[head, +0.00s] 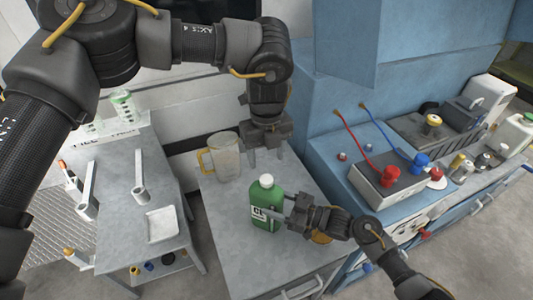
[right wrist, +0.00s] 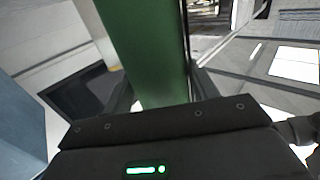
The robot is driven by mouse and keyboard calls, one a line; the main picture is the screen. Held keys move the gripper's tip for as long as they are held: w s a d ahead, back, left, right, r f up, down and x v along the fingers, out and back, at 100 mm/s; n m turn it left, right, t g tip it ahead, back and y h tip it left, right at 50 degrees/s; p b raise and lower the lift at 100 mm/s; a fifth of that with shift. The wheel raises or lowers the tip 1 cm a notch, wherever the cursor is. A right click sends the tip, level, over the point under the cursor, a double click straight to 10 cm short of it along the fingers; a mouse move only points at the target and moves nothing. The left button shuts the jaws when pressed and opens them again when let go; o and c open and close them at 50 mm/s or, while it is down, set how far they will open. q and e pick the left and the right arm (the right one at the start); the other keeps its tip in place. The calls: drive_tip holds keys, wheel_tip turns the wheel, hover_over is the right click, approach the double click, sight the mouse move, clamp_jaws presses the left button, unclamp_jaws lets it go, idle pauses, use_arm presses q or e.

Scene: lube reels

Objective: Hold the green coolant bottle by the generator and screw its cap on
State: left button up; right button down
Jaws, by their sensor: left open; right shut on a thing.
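The green coolant bottle (head: 262,208) stands upright on the grey cabinet top beside the blue generator housing. A white cap (head: 266,180) sits on its mouth; I cannot tell how tight it is. My right gripper (head: 290,214) comes in from the right and is shut on the bottle's body. The green body also fills the middle of the right wrist view (right wrist: 146,50), between the fingers. My left gripper (head: 266,155) is open and empty, pointing down behind and above the cap, apart from it.
A clear jug with a yellow handle (head: 224,158) stands behind the bottle, close to my left gripper. A yellow round thing (head: 320,238) is partly hidden under my right gripper. A side table (head: 130,205) holds tools at left.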

sight(266, 179)
use_arm(q)
drive_tip(key=shift+f, duration=4)
drive_tip(key=shift+c, duration=0.5)
drive_tip(key=c, duration=0.9)
drive_tip(key=o, duration=1.1)
wheel_tip(266, 179, up, 12)
